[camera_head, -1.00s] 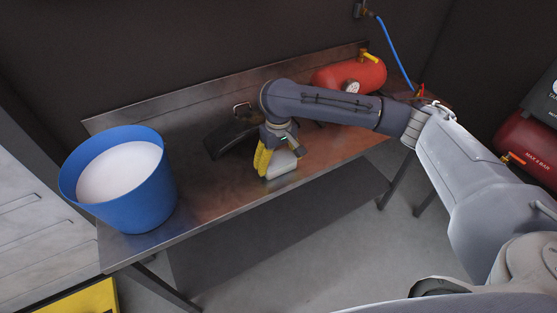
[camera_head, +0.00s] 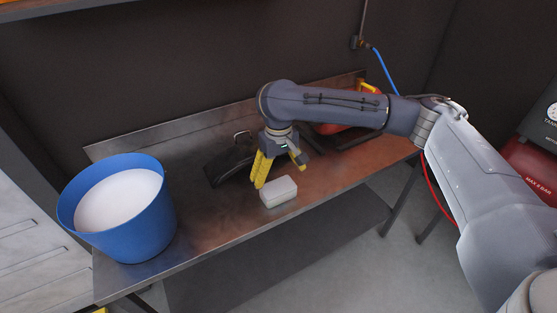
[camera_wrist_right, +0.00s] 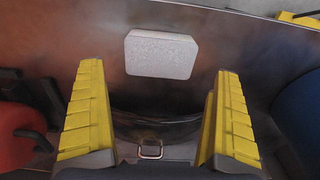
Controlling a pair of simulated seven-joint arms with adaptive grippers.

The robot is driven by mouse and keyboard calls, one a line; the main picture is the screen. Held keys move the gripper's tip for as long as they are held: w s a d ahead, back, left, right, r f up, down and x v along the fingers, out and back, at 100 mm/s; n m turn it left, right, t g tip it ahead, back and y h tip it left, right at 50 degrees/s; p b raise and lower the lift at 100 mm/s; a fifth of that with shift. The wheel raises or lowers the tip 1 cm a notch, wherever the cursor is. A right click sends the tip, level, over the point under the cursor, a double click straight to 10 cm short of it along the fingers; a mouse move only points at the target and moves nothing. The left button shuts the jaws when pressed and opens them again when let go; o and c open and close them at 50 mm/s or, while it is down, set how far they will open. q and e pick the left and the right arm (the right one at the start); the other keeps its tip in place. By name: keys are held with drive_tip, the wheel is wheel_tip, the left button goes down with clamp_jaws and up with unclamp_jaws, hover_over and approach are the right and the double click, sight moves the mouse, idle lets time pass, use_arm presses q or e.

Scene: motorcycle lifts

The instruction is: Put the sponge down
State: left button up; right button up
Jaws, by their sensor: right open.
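The sponge (camera_head: 278,191) is a pale, rounded block lying flat on the metal bench (camera_head: 215,225), near its front edge. It also shows in the right wrist view (camera_wrist_right: 161,54), beyond the fingertips. My right gripper (camera_head: 279,172) has yellow fingers. It is open and empty, just behind and above the sponge, apart from it. In the right wrist view its two fingers (camera_wrist_right: 158,85) are spread wide with nothing between them. My left gripper is in neither view.
A blue bucket (camera_head: 128,225) with white contents stands at the bench's left end. A dark curved object with a handle (camera_head: 228,165) lies behind my right gripper. A red tank (camera_head: 338,128) sits behind my right arm. Bare bench lies between bucket and sponge.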

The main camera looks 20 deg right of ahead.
sight(278, 187)
drive_tip(key=shift+r, duration=2.55)
